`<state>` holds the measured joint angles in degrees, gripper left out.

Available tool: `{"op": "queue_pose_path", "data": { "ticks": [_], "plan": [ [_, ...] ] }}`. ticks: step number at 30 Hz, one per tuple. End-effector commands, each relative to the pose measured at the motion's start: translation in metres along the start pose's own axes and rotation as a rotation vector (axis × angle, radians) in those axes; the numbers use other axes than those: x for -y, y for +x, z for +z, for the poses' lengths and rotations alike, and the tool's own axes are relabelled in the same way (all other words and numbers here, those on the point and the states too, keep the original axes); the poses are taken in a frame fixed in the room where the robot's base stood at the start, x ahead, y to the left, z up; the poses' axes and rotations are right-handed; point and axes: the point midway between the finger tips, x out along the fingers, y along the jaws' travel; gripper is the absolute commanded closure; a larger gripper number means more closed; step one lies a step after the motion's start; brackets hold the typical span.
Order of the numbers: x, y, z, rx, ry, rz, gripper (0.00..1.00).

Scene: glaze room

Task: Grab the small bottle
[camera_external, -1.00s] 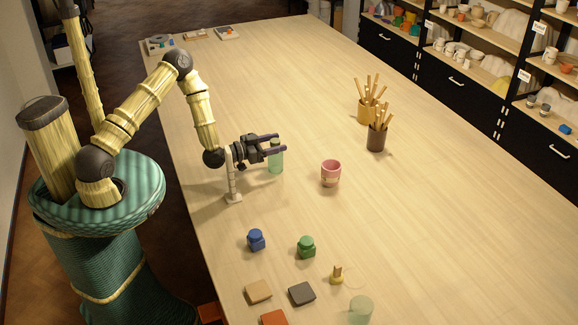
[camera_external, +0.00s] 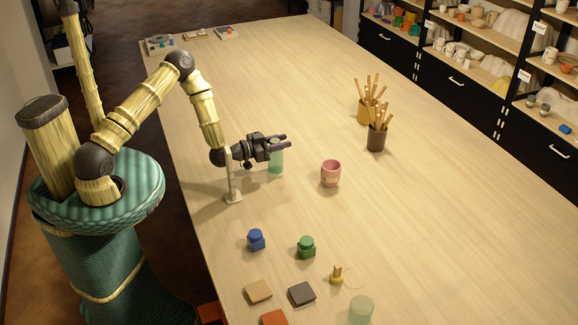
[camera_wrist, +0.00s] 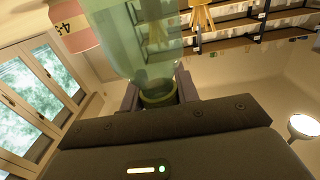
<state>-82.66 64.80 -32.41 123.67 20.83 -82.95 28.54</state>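The small bottle (camera_external: 275,164) is pale green and see-through. It stands upright on the table beyond the pink cup's left side. My gripper (camera_external: 287,141) is level at its top, with one finger on each side of the neck. In the wrist view the bottle (camera_wrist: 140,40) fills the upper middle, and its narrow neck (camera_wrist: 158,96) sits between my two dark fingers. The fingers appear to touch the neck on both sides. The bottle's base is out of the wrist view.
A pale post on a foot (camera_external: 233,196) stands close to my wrist. A pink cup (camera_external: 331,176) is right of the bottle. Blue (camera_external: 256,241) and green (camera_external: 306,248) jars stand nearer. Brown (camera_external: 376,140) and yellow (camera_external: 364,117) tool pots stand farther right.

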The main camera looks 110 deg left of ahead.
Motion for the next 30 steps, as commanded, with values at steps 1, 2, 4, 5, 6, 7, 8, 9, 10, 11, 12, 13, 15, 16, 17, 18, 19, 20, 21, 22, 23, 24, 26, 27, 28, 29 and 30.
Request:
{"op": "queue_pose_path", "data": {
  "ticks": [1, 2, 4, 5, 6, 7, 8, 9, 10, 11, 12, 13, 15, 16, 17, 18, 19, 20, 21, 22, 23, 24, 26, 27, 28, 29, 30],
  "plan": [
    [0.0, 0.0, 0.0, 0.0, 0.0, 0.0, 1.0],
    [0.0, 0.0, 0.0, 0.0, 0.0, 0.0, 1.0],
    [0.0, 0.0, 0.0, -0.001, 0.0, 0.0, 1.0],
    [0.0, 0.0, 0.0, -0.001, 0.0, 0.0, 1.0],
    [0.0, 0.0, 0.0, -0.001, 0.0, 0.0, 1.0],
    [0.0, 0.0, 0.0, -0.001, 0.0, 0.0, 1.0],
    [0.0, 0.0, 0.0, -0.001, 0.0, 0.0, 1.0],
    [0.0, 0.0, -0.001, -0.001, 0.0, 0.0, 1.0],
    [0.0, 0.0, -0.001, -0.001, 0.0, 0.0, 1.0],
    [0.0, 0.0, -0.002, -0.001, 0.0, 0.0, 1.0],
    [0.0, 0.0, -0.003, -0.002, 0.001, 0.001, 1.0],
    [0.0, 0.0, -0.005, -0.002, 0.001, 0.001, 1.0],
    [0.0, 0.001, -0.009, -0.002, 0.002, 0.001, 1.0],
    [0.0, 0.001, -0.011, -0.002, 0.002, 0.0, 1.0],
    [0.0, 0.001, -0.015, -0.003, 0.003, 0.0, 1.0],
    [0.0, 0.001, -0.019, -0.004, 0.003, 0.001, 1.0],
    [0.0, 0.0, -0.022, -0.004, 0.003, 0.001, 1.0],
    [0.0, 0.0, -0.027, -0.005, 0.003, 0.001, 1.0],
    [0.0, 0.0, -0.032, -0.004, 0.003, 0.001, 1.0],
    [0.0, 0.001, -0.037, -0.005, 0.005, 0.001, 1.0],
    [0.0, 0.001, -0.041, -0.005, 0.005, 0.001, 1.0],
    [0.0, 0.0, -0.048, -0.006, 0.004, 0.001, 1.0],
    [0.0, 0.0, -0.057, -0.004, 0.005, 0.001, 1.0],
    [0.0, 0.0, -0.064, -0.005, 0.004, 0.001, 1.0],
    [0.0, 0.0, -0.068, -0.006, 0.004, 0.001, 1.0],
    [0.0, 0.0, -0.072, -0.005, 0.004, 0.001, 1.0],
    [0.0, 0.0, -0.078, -0.005, 0.004, 0.0, 1.0]
  ]
}}
